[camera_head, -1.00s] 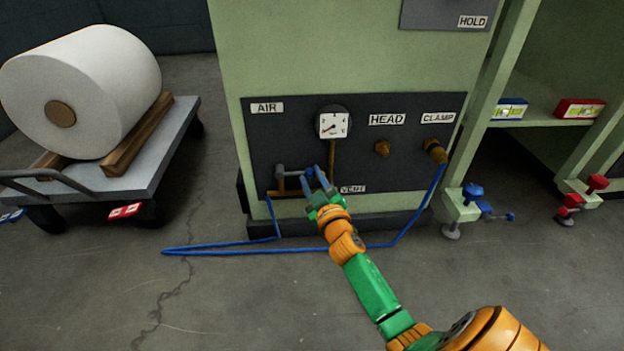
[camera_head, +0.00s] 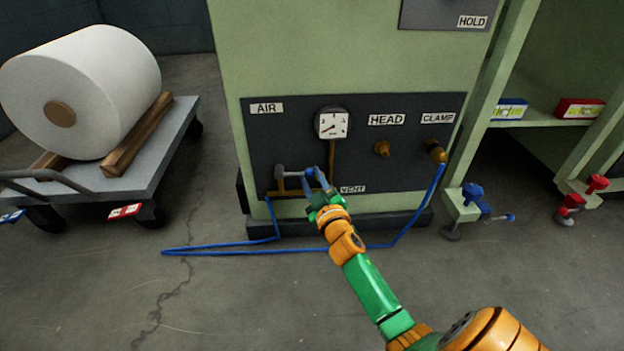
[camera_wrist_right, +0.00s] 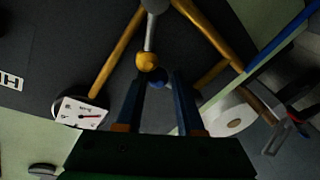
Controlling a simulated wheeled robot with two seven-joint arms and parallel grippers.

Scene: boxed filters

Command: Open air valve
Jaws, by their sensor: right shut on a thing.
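The air valve is a grey lever (camera_head: 295,174) on brass pipework under the AIR label (camera_head: 267,108), low on the dark panel. The lever lies nearly level, pointing right. My left gripper is out of view.
Brass fittings sit below the HEAD (camera_head: 386,120) and CLAMP labels. A blue hose (camera_head: 225,244) runs from the CLAMP fitting across the floor to the AIR pipework. A cart (camera_head: 165,150) with a white roll (camera_head: 95,85) stands left.

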